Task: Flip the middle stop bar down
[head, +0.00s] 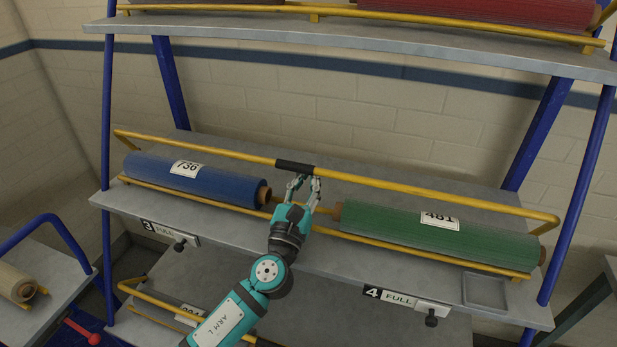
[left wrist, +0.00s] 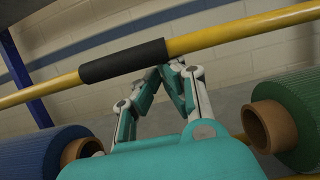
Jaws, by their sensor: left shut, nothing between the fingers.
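The middle stop bar (head: 400,188) is a long yellow bar with a black grip sleeve (head: 295,167) near its middle. It stands raised above the middle shelf, over the blue roll (head: 205,182) and the green roll (head: 435,229). The sleeve also shows in the left wrist view (left wrist: 123,62), across the upper part. My left gripper (head: 303,180) is shut and empty, with its fingertips just below and beside the sleeve. In the left wrist view the fingertips (left wrist: 172,70) appear close under the sleeve's right end; I cannot tell whether they touch it. My right gripper is not in view.
An upper shelf (head: 400,45) with its own yellow bar and rolls overhangs the back. Blue frame posts stand left and right (head: 578,195). Labelled plates (head: 405,300) hang on the shelf's front edge. A lower shelf (head: 400,330) lies beneath.

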